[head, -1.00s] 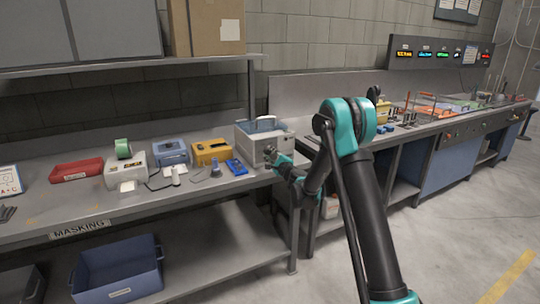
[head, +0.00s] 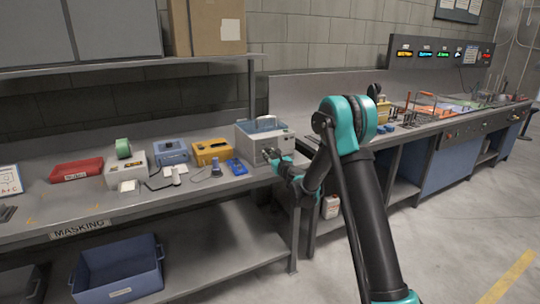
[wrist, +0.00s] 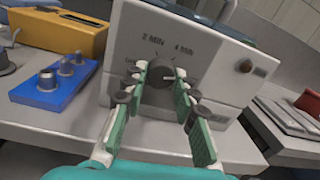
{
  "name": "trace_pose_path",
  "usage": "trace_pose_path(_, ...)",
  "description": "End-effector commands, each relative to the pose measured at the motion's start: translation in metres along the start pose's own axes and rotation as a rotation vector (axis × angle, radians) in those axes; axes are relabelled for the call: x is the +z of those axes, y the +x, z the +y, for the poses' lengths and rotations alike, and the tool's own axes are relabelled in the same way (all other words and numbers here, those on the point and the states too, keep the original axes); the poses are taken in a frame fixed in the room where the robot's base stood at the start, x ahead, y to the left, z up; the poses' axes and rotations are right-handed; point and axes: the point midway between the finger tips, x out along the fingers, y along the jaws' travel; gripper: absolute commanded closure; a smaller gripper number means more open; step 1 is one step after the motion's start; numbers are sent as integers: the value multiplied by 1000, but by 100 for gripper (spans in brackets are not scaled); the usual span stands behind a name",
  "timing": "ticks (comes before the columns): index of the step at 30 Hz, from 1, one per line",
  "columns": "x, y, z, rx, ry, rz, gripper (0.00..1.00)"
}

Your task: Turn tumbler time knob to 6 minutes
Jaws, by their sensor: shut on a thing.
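The tumbler is a light grey box (head: 254,136) with a blue-tinted lid, on the right end of the masking bench. In the wrist view its front panel (wrist: 215,60) shows the time knob (wrist: 160,78), a dark round knob with "2 MIN" and "4 MIN" printed above it and a partly covered mark at its left. My gripper (wrist: 160,90) has its two green-padded fingers on either side of the knob and is shut on it. In the head view my gripper (head: 274,156) is at the tumbler's front. A 6 minute mark is not readable; the right finger covers part of the panel.
A blue block with metal posts (wrist: 55,82) and a yellow box (wrist: 60,32) stand left of the tumbler. A grey item with a red-brown top (wrist: 300,110) is at the right.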

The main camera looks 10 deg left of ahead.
Motion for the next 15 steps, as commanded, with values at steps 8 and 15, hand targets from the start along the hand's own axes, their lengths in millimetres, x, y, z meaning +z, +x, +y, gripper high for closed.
trace_pose_path(8, 0, -1, 0, -2, 192, 10, 100)
trace_pose_path(15, 0, 0, 0, -3, 290, 15, 100)
